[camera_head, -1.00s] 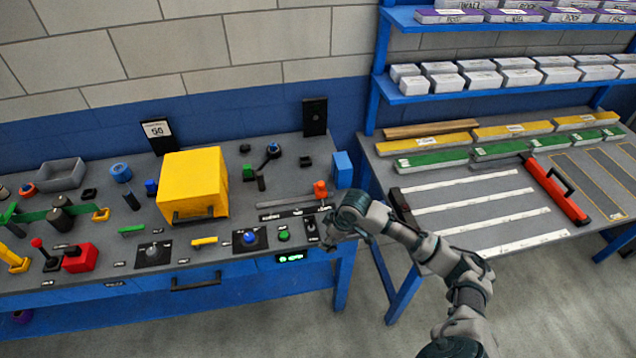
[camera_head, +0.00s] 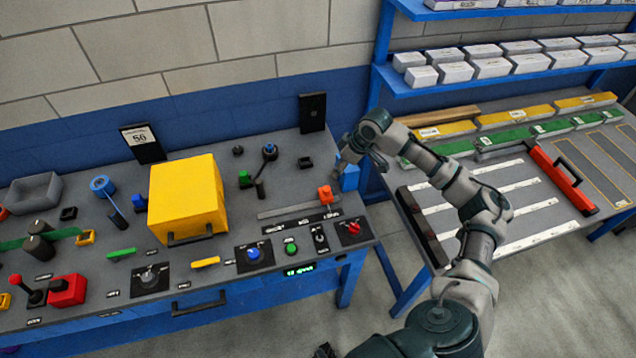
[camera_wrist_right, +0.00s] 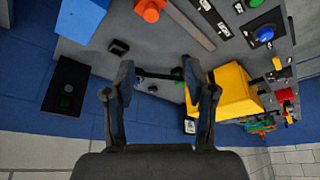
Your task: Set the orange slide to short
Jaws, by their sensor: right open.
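The orange slide (camera_head: 326,194) is a small block at the right end of a grey track (camera_head: 290,209) on the blue-edged bench, above a black label strip. In the right wrist view the orange slide (camera_wrist_right: 150,9) shows at the top, with its track (camera_wrist_right: 190,24) running down to the right. My right gripper (camera_head: 341,166) is above the bench's right edge, behind and slightly right of the slide, not touching it. Its two fingers (camera_wrist_right: 160,95) are apart with nothing between them. My left gripper is not in view.
A blue block (camera_head: 349,178) stands beside the right gripper. A yellow box (camera_head: 188,197) stands left of the track. Red (camera_head: 353,228) and blue (camera_head: 253,254) knobs and a green button (camera_head: 291,248) lie in front. A second table (camera_head: 450,222) with strips is at right.

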